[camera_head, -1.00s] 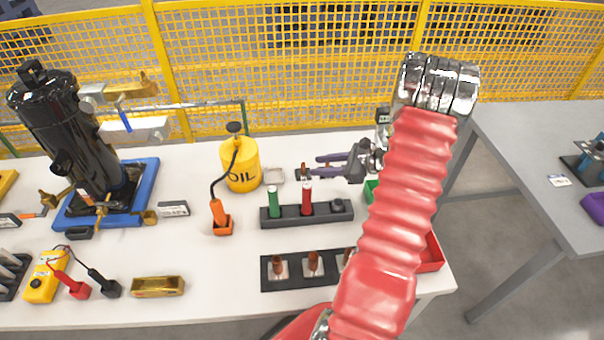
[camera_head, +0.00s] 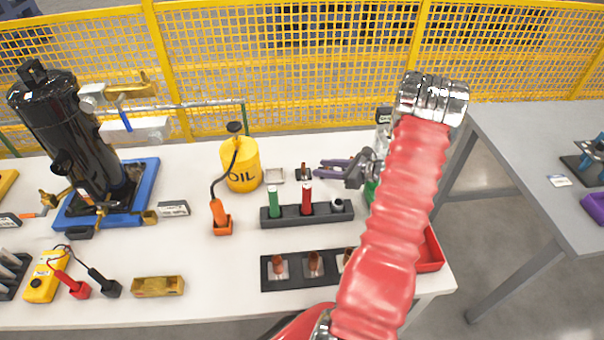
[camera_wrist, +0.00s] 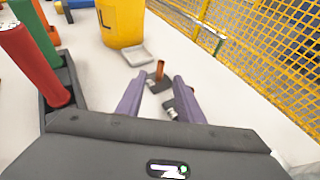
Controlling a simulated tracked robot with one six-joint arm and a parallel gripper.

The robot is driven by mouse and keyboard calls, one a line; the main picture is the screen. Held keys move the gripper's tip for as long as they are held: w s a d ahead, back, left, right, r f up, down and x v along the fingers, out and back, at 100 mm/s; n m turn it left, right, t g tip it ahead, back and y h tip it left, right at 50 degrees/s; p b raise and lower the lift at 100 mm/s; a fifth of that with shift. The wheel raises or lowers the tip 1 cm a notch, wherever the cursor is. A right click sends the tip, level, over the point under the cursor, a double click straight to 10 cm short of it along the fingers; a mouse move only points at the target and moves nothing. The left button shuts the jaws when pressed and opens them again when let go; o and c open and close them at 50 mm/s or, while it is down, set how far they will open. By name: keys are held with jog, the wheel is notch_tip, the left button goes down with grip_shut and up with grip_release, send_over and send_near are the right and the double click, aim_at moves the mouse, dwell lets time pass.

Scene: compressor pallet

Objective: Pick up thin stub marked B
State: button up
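A thin copper-coloured stub (camera_head: 303,168) stands upright on a small dark base behind the rack; it also shows in the wrist view (camera_wrist: 160,69). No letter on it can be read. My gripper (camera_head: 320,170) has purple fingers spread apart, just right of this stub in the head view. In the wrist view my gripper (camera_wrist: 158,78) is open, with the stub just beyond and between the fingertips, apart from them. A small metallic piece (camera_wrist: 169,105) shows between the fingers. More copper stubs (camera_head: 313,262) stand in a dark holder at the table's front.
A dark rack (camera_head: 325,212) with a green and a red cylinder stands in front of the stub. A yellow oil can (camera_head: 240,165) and a small grey tray (camera_head: 275,175) are left of it. A red bin (camera_head: 430,252) is at the right edge.

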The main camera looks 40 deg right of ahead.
aim_at(303, 173)
jog(key=shift+x, duration=2.2)
jog(key=shift+x, duration=2.6)
jog(key=shift+f, duration=0.1)
grip_shut()
